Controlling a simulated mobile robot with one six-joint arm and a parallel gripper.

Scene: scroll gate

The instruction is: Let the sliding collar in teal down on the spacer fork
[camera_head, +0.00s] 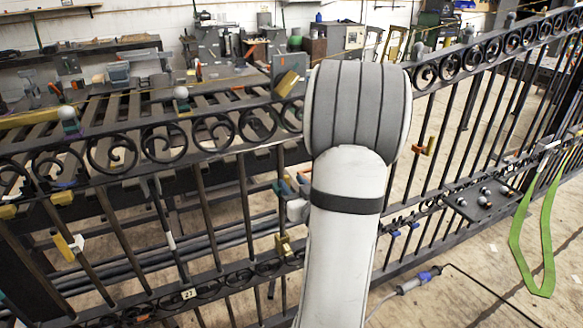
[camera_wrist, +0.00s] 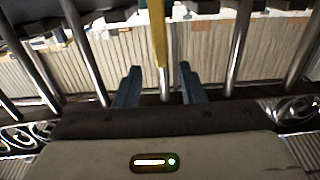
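My gripper (camera_wrist: 158,84) shows in the wrist view with its two dark blue-grey fingers apart. A gate bar, yellow in its upper part (camera_wrist: 158,32) and grey below, stands in line with the gap between the fingers. I cannot tell whether the bar is between them or beyond them. No teal collar is clear in the wrist view. In the head view my arm hides my gripper and part of the gate. Small teal and orange parts (camera_head: 290,186) sit just left of my arm. I cannot tell which part is the collar or the spacer fork.
The black iron gate (camera_head: 165,207) with scrolls and upright bars runs across the head view. A yellow part (camera_head: 283,244) sits low on it, and an orange part (camera_head: 425,147) right of my arm. A green strap (camera_head: 548,240) hangs at right. Cluttered benches stand behind.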

